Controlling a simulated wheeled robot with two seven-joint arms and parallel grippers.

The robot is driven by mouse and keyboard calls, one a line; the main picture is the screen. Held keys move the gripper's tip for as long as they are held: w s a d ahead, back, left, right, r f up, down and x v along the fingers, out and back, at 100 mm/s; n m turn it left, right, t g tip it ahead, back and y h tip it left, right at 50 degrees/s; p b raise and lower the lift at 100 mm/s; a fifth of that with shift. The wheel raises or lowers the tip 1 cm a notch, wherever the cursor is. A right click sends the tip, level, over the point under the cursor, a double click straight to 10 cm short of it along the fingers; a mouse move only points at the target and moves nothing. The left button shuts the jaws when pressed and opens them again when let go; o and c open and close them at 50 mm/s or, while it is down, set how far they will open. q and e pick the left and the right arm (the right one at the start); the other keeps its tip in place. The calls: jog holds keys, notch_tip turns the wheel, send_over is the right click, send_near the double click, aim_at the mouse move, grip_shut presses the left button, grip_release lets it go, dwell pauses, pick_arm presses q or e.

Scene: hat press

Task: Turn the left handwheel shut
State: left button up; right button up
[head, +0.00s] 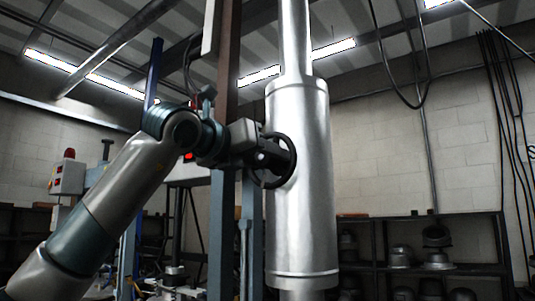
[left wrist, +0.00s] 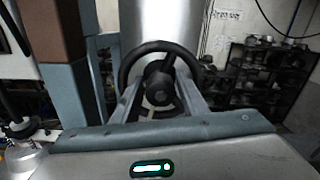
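The left handwheel (head: 292,160) is a black ring with a dark hub, standing in front of a large silver cylinder (head: 302,220). It also shows in the left wrist view (left wrist: 160,46), facing the camera. My left gripper (head: 266,158) is at the wheel, reaching in from the left. In the left wrist view its two grey fingers (left wrist: 160,88) are spread apart, one on each side of the hub, overlapping the ring. A gap shows between the fingers and the hub. Whether a finger touches the rim or a spoke cannot be told. My right gripper is not in view.
A brown and blue-grey upright post (head: 224,200) stands just left of the cylinder. A box with a red lamp (head: 68,177) is at the far left. Dark shelves with metal hat moulds (head: 402,257) stand behind at the right. Cables hang at the upper right.

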pick_arm(q)
jog(key=c, duration=0.8)
jog(key=shift+o, duration=0.2)
